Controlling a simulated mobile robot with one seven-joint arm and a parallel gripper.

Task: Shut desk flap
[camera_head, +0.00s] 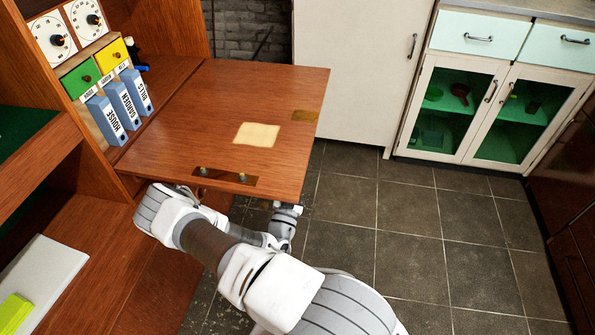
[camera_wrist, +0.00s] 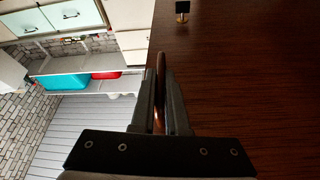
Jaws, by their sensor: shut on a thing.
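The desk flap (camera_head: 215,115) is a reddish-brown wooden board, folded down and about level, jutting out from the wall unit. A cream sheet (camera_head: 256,134) lies on it, and brass-coloured fittings (camera_head: 225,175) show by its near edge. My gripper (camera_head: 287,210) is low by the flap's near edge, towards its right corner, with its fingertips hidden in the head view. In the wrist view, my gripper (camera_wrist: 160,75) is shut on a thin brown edge (camera_wrist: 160,90), apparently the flap's. A broad dark wood face (camera_wrist: 250,80) with a small knob (camera_wrist: 182,8) fills the right side.
Blue binders (camera_head: 125,105), small green and yellow drawers (camera_head: 80,79) and dials stand in the unit behind the flap. A pale cabinet (camera_head: 480,95) stands at the back right. The tiled floor (camera_head: 410,220) is open to the right.

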